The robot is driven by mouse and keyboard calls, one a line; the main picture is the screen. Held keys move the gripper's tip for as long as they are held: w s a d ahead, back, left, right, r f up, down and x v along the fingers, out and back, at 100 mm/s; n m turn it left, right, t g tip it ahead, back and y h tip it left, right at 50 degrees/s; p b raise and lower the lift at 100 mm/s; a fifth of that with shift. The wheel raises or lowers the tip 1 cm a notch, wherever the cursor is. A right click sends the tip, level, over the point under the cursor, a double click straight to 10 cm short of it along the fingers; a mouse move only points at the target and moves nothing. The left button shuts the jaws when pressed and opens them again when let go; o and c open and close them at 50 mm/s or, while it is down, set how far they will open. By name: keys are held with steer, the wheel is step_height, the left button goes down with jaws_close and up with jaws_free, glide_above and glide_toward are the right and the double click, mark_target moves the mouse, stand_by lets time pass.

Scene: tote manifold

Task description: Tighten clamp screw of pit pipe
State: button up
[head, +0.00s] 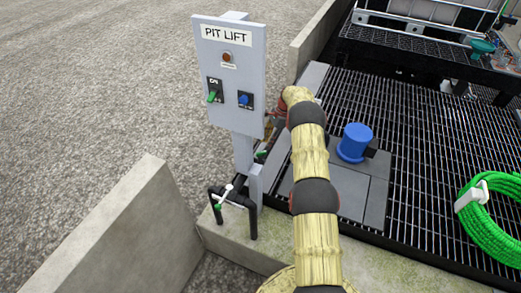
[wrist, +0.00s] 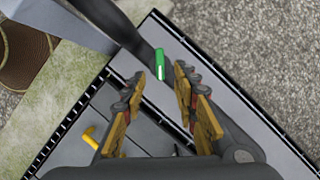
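A small green piece with a white stripe (wrist: 160,63) shows in the wrist view, just beyond and between my fingertips; it looks like a handle or screw end. A dark grey pipe-like bar (wrist: 135,42) runs behind it. My gripper (wrist: 158,82) is open, with its yellow-and-red padded fingers apart and nothing clearly held. In the head view my gripper is mostly hidden behind my arm and the panel post, where a bit of green (head: 262,155) shows. A black bent pipe (head: 250,215) at the post's foot carries a white clamp with a green end (head: 225,196).
The PIT LIFT panel (head: 230,75) stands on a post close left of my arm. A blue capped fitting (head: 354,142) sits right of my arm on grey plates over black grating (head: 430,160). A green hose coil (head: 492,220) lies at right. Low concrete walls (head: 125,230) border the left.

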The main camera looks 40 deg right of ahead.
mark_target(262, 152)
steer(key=b+x, duration=0.1)
steer(key=x, duration=0.5)
steer(key=shift+a+f+b, duration=0.1)
steer(key=shift+f+b, duration=0.25)
steer(key=c, duration=0.3)
steer(key=c, duration=0.4)
jaws_close()
